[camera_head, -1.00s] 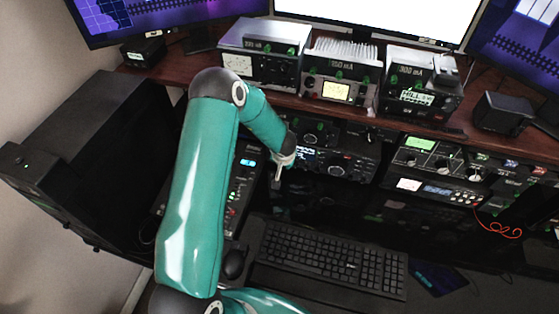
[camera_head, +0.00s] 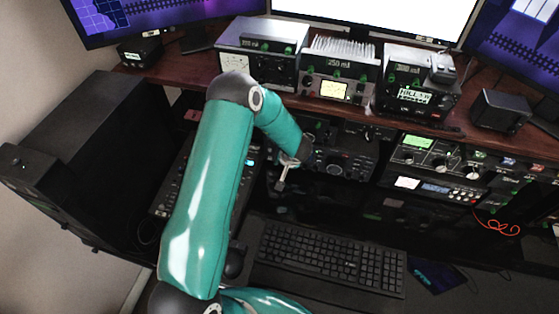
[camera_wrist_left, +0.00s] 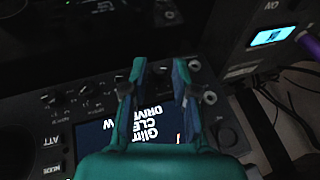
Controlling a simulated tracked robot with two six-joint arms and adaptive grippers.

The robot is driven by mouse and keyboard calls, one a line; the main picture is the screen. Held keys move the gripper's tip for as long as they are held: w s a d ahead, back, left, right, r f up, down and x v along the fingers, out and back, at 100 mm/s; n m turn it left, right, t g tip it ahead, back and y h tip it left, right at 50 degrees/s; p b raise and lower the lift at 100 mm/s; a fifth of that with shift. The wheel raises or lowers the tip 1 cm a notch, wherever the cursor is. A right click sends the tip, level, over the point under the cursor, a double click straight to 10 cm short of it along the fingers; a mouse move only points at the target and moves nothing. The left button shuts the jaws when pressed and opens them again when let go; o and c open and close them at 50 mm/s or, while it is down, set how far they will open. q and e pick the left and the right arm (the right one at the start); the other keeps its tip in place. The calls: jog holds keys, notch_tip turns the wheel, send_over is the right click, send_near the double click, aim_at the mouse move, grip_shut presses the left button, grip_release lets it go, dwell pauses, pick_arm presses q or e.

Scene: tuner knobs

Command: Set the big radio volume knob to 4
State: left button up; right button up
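The radio (camera_head: 345,157) with a large dial and small knobs sits on the shelf below the desk top in the head view, partly hidden by my left arm. In the left wrist view a dark radio panel (camera_wrist_left: 65,110) shows a lit screen (camera_wrist_left: 105,140) and small knobs, including one (camera_wrist_left: 210,97) right of the fingers. Which knob is the volume, and its setting, I cannot tell. My left gripper (camera_head: 285,180) is in front of the radio's left part. In the wrist view its fingers (camera_wrist_left: 159,66) are apart over the panel, with no knob clearly held. My right gripper is not in view.
Several devices, including a meter unit (camera_head: 262,52), stand on the desk top (camera_head: 185,72) above. A keyboard (camera_head: 330,260) lies below. Another unit (camera_head: 440,160) is to the right. A dark box with a small screen (camera_wrist_left: 270,36) is close at upper right in the wrist view.

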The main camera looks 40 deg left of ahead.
pick_arm(q)
jog(key=v, duration=1.2)
jog(key=shift+o, duration=0.3)
jog(key=shift+d, duration=0.1)
